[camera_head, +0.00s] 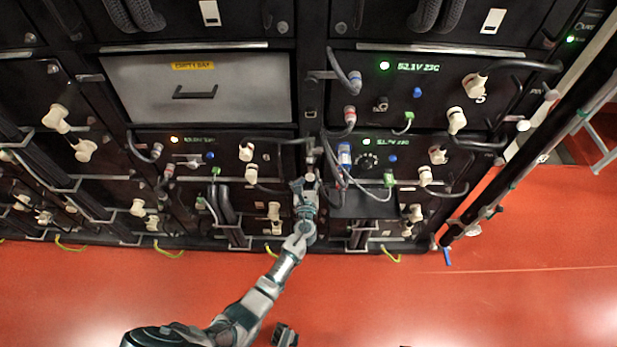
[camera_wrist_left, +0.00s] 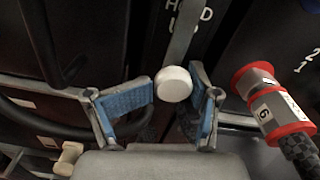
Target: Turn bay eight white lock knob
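A round white knob (camera_wrist_left: 173,84) sits at the end of a grey strip in the left wrist view, between the blue-padded fingers of my left gripper (camera_wrist_left: 166,100). The fingers are spread on either side of it; whether either pad touches it I cannot tell. In the head view the left gripper (camera_head: 307,186) is at the narrow post between two rack columns, with the white knob (camera_head: 310,177) at its tip. The bay number there is not readable. A dark grey piece at the bottom edge of the head view may be my right gripper (camera_head: 285,336); its fingers cannot be made out.
A red-and-white connector (camera_wrist_left: 270,100) with a dark cable is close to the right of the left gripper. Cables and cream plugs (camera_head: 438,155) crowd the bays on both sides. The red floor (camera_head: 520,280) is open in front.

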